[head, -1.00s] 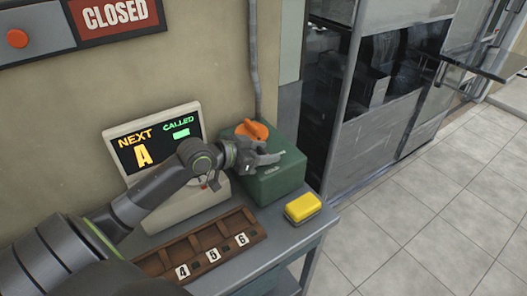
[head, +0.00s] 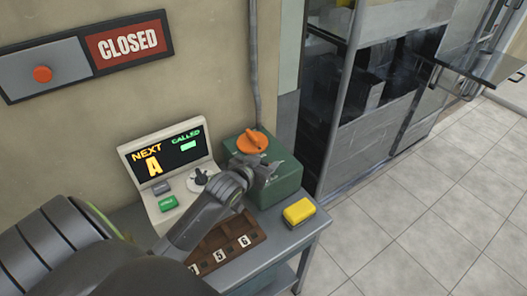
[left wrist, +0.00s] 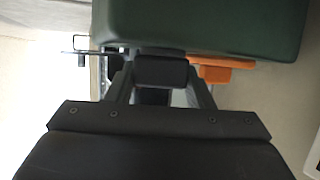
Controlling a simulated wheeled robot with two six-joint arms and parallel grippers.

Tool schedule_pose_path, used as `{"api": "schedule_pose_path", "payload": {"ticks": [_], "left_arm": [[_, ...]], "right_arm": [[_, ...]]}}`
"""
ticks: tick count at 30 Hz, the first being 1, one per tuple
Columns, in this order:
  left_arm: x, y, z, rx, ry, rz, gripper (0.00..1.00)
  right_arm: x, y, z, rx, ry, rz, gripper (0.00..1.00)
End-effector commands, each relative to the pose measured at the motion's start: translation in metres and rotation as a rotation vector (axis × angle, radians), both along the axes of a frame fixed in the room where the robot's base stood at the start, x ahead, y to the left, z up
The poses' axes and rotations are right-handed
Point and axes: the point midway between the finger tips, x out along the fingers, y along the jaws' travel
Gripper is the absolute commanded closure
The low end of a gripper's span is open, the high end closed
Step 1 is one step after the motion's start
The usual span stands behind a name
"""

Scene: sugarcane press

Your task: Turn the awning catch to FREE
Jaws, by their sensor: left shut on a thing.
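An orange knob (head: 252,142) sits on top of a green box (head: 284,184) on the bench; I see no FREE lettering and cannot tell whether this is the awning catch. My left gripper (head: 266,172) is at the front left of the box, just below the knob. In the left wrist view, the box (left wrist: 205,25) fills the top and part of the knob (left wrist: 215,72) shows beside the fingers. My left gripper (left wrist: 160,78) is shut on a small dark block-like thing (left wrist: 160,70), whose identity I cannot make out. My right gripper is out of view.
Left of the box stands a console (head: 165,165) with a NEXT/CALLED screen, buttons and a dial. A yellow block (head: 299,211) lies at the bench's right edge. A brown tray (head: 240,230) is partly hidden by my arm. A CLOSED sign (head: 128,42) hangs above; open floor lies right.

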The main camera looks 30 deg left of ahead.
Motion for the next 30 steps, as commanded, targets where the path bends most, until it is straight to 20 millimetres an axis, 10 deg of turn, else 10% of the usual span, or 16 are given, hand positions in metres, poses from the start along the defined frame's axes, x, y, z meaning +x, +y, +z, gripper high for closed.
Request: {"api": "schedule_pose_path", "payload": {"ticks": [11, 30], "left_arm": [[0.001, -0.002, -0.001, -0.006, -0.001, 0.292, 0.76], [0.002, -0.001, -0.005, -0.004, -0.004, 0.853, 0.76]], "right_arm": [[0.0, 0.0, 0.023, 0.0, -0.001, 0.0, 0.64], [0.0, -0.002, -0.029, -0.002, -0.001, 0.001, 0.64]]}}
